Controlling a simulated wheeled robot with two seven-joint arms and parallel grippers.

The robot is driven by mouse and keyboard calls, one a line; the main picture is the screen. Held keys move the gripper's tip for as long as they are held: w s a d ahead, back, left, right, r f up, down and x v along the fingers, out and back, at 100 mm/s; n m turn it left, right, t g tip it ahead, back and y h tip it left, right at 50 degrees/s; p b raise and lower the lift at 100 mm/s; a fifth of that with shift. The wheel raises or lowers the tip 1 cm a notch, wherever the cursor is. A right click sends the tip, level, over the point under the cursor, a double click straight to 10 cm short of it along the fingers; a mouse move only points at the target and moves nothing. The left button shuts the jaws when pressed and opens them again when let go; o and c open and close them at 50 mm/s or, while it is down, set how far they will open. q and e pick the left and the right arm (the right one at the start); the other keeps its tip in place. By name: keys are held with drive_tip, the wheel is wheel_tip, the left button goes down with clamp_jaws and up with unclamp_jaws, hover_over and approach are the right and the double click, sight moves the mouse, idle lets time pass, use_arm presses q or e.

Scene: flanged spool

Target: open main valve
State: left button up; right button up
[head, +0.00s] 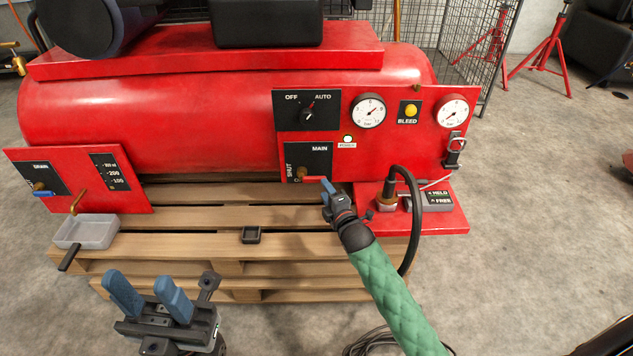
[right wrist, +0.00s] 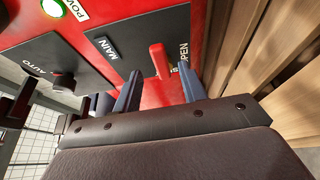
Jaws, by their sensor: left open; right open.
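The main valve's red lever (head: 313,179) sits on the dark MAIN plate (head: 308,158) of the red panel. It points roughly to the right from its brass pivot, near the plate's lower edge. My right gripper (head: 327,190) is open at the lever's free end. In the right wrist view the red lever (right wrist: 159,62) shows between the two blue fingers of the gripper (right wrist: 160,82); I cannot tell whether they touch it. The OPEN label (right wrist: 183,55) shows beside it. My left gripper (head: 138,283) is open and empty at the lower left, in front of the pallet.
The OFF/AUTO knob (head: 307,114) is above the valve and the gauges (head: 368,110) are to its right. A black hose (head: 413,215) rises beside my right gripper. The drain panel (head: 85,180) and a grey tray (head: 90,232) are at left. A small black box (head: 251,235) sits on the pallet.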

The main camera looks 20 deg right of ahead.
sight(318, 182)
drive_tip(key=shift+w+a+b, duration=0.2)
drive_tip(key=shift+w+b, duration=0.1)
drive_tip(key=shift+w, duration=1.35)
drive_tip(key=shift+w+a+b, duration=0.15)
drive_tip(key=shift+w+b, duration=0.1)
drive_tip(key=shift+w, duration=1.35)
drive_tip(key=shift+c, duration=0.2)
clamp_jaws()
